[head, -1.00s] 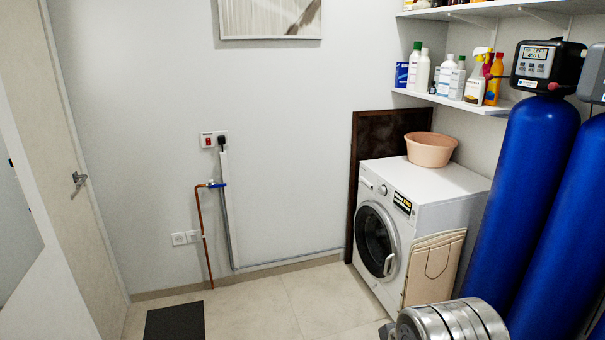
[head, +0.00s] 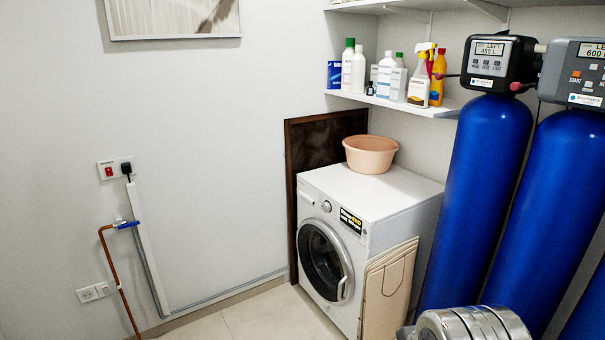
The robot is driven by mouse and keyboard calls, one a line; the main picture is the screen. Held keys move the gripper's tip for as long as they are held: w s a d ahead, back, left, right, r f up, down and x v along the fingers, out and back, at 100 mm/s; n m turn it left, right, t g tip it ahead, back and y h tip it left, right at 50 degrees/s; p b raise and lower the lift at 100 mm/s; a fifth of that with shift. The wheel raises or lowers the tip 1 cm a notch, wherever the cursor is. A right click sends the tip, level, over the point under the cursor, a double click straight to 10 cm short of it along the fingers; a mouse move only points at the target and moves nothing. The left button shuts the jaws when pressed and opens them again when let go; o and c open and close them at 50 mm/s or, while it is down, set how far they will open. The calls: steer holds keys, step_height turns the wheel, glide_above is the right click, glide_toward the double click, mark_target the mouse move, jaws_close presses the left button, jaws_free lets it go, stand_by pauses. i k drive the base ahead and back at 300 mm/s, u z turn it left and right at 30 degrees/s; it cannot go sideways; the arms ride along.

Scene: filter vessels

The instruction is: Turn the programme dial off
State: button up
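The washing machine (head: 385,199) is white with a dark round door (head: 322,258) and stands against the wall right of centre. Its programme dial (head: 326,206) is a small round silver knob on the front panel above the door. The dial is too small to read where it points. A yellow and black label (head: 351,221) is to the right of the dial. My gripper is not in view; only a silver part of my arm shows at the bottom right.
A pink basin (head: 370,155) sits on the machine. A folded beige board (head: 389,284) leans on its side. Blue vessels (head: 474,200) with control heads stand close on the right. A bottle shelf (head: 395,104) is above. Some free floor (head: 265,318) shows left of the machine.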

mark_target(326, 206)
steer(key=i, duration=1.25)
steer(key=u, duration=0.5)
steer(key=i, duration=0.75)
steer(key=u, duration=0.8)
steer(key=i, duration=0.9)
steer(key=u, duration=0.45)
